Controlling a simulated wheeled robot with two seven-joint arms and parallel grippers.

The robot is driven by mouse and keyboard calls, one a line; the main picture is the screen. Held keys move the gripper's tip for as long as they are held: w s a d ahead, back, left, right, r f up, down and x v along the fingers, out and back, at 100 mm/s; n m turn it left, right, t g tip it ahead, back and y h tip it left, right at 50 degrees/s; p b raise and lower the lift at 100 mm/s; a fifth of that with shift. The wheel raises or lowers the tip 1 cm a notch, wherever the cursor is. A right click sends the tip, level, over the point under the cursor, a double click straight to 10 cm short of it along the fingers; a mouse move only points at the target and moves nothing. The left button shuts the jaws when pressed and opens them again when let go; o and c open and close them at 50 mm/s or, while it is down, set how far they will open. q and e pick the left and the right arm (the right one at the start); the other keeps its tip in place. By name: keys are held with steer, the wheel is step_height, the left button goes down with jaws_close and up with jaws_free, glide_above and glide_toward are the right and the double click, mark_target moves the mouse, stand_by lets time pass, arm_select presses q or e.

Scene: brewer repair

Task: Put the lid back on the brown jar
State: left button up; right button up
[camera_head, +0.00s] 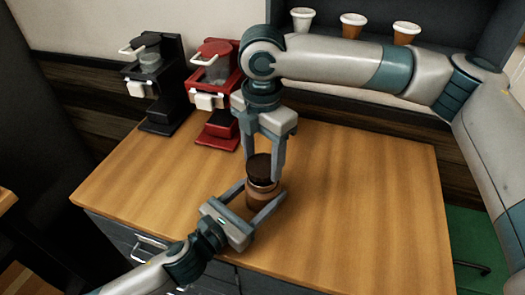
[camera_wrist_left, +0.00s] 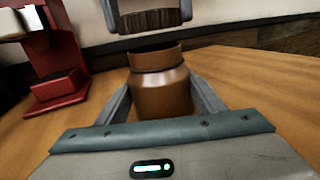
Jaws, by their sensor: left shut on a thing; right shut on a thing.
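The brown jar (camera_head: 259,200) stands upright near the front of the wooden counter. My left gripper (camera_head: 263,190) is shut on the jar, with one finger on each side. In the left wrist view the jar (camera_wrist_left: 160,90) shows an uncovered rim between the two fingers. My right gripper (camera_head: 262,166) points down from above and is shut on the dark brown ribbed lid (camera_head: 259,165). The lid also shows in the left wrist view (camera_wrist_left: 150,19), above the jar with a gap between them. The inside of the jar is hidden.
A red coffee brewer (camera_head: 213,90) and a black one (camera_head: 155,85) stand at the back left of the counter (camera_head: 370,200). Several cups, one of them white (camera_head: 302,19), sit on a shelf behind. The counter's right side is clear.

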mark_target(262, 165)
steer(key=shift+f, duration=0.2)
stand_by(0.6)
steer(key=shift+f, duration=0.8)
steer(key=shift+f, duration=0.55)
stand_by(0.3)
